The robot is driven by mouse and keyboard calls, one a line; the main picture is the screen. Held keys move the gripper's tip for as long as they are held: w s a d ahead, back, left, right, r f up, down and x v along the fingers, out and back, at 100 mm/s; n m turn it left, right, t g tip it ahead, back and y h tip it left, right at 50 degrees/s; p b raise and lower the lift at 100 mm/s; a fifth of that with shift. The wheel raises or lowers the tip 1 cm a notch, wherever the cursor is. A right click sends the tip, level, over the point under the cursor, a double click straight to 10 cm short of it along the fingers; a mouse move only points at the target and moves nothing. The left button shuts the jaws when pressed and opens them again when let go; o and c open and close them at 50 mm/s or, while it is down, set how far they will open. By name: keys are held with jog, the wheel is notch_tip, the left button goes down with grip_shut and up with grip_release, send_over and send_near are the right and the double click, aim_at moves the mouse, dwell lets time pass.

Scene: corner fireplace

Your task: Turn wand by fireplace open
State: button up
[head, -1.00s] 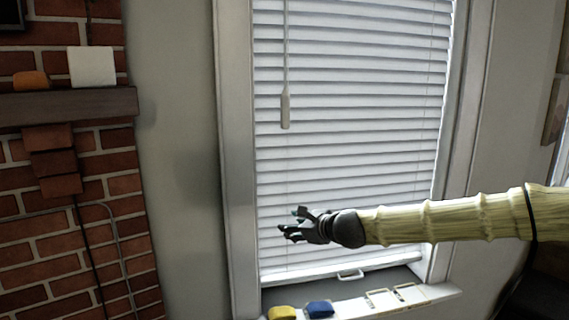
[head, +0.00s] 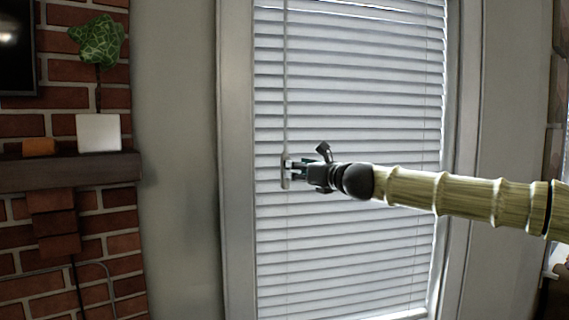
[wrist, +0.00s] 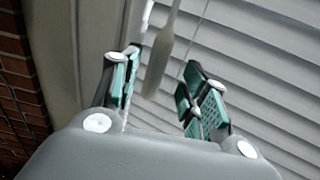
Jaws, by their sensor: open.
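The wand (head: 286,90) is a thin pale rod with a thicker handle at its lower end. It hangs in front of the white window blinds (head: 350,110) near their left side. My gripper (head: 289,168) is at the height of the handle, and its fingers overlap the handle in the head view. In the wrist view, the wand's handle (wrist: 158,65) shows between the two open fingers of my gripper (wrist: 160,90), closer to the left finger. I cannot tell whether a finger touches it. The slats look nearly closed, with narrow dark lines between them.
The window frame (head: 238,200) stands just left of the blinds. Further left is a brick fireplace (head: 100,220) with a mantel (head: 70,171) holding a white pot (head: 98,133) with a green plant (head: 97,42) and an orange object (head: 39,147).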

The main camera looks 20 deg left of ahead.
jog(key=shift+p+x, duration=1.3)
jog(key=shift+x, duration=2.15)
